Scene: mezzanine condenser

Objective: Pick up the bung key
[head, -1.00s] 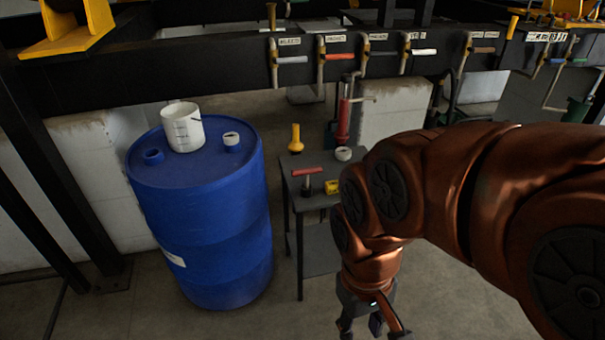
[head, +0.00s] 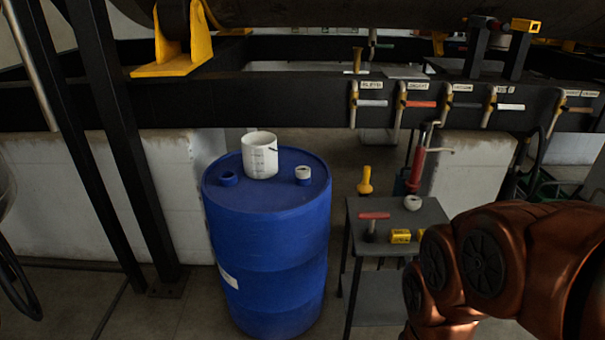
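The tool that looks like the bung key has a red T-handle (head: 374,216) and a dark shaft. It stands upright on the left front part of a small grey side table (head: 430,217). A yellow block (head: 401,236) and a white ring-shaped piece (head: 412,202) are on the same table, to its right. My copper-coloured arm reaches in from the lower right, beside the table. My gripper is below the picture, so its fingers are hidden.
A blue drum (head: 267,230) stands left of the table, with a white measuring jug (head: 260,155) and a white cap (head: 303,174) on top. A yellow funnel-like piece (head: 365,181) and a red pump (head: 416,165) are behind the table. A black beam (head: 250,100) with labelled valves crosses above.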

